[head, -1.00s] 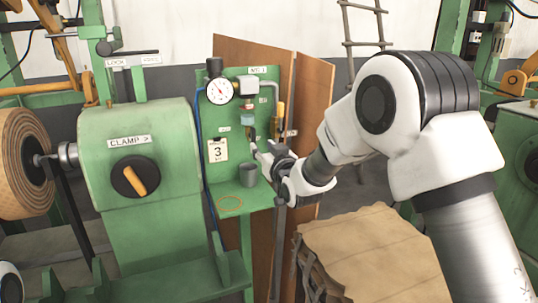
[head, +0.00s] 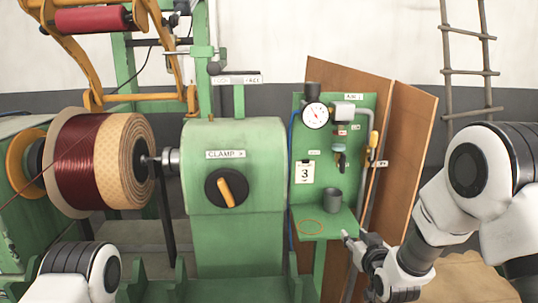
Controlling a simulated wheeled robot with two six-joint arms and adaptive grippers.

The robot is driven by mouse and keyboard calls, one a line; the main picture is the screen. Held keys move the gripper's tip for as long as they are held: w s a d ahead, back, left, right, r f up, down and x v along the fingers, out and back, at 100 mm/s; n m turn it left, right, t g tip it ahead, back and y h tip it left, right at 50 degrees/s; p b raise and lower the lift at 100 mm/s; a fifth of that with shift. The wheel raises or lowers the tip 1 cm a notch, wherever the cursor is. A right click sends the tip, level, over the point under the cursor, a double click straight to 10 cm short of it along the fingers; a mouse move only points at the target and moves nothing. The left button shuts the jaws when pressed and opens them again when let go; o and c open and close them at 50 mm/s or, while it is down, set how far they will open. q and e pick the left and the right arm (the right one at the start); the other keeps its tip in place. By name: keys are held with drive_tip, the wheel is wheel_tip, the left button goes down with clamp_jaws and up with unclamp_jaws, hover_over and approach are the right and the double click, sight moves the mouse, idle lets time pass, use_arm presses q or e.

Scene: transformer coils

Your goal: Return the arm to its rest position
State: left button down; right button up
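My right gripper (head: 349,240) is at the lower right in the head view, by the right edge of the small green shelf (head: 340,223). It is small and seen at an angle, so I cannot tell whether its fingers are open or shut. No held object shows in it. My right arm (head: 432,225) comes in from the right, bent at the elbow. A rounded white and black link of my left arm (head: 80,272) shows at the lower left; the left gripper is out of view.
The green clamp housing (head: 238,165) and wire-wound coil (head: 90,160) stand left. Brown boards (head: 408,150) and a ladder (head: 468,72) are behind.

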drive_tip(key=s+f+g+p, duration=0.1)
drive_tip(key=s+f+g, duration=0.3)
drive_tip(key=s+f, duration=0.75)
drive_tip(key=s+f+g, duration=0.4)
drive_tip(key=s+f, duration=0.4)
drive_tip(key=f, duration=0.6)
drive_tip(key=s+f+g, duration=0.2)
drive_tip(key=s+g, duration=0.1)
drive_tip(key=s, duration=0.8)
drive_tip(key=s+f+g, duration=0.3)
drive_tip(key=s+g, duration=0.1)
drive_tip(key=s, duration=0.8)
drive_tip(key=shift+d+f+m+h+p, duration=0.2)
drive_tip(key=shift+d+m+h+p, duration=0.1)
drive_tip(key=shift+d+m+p, duration=0.1)
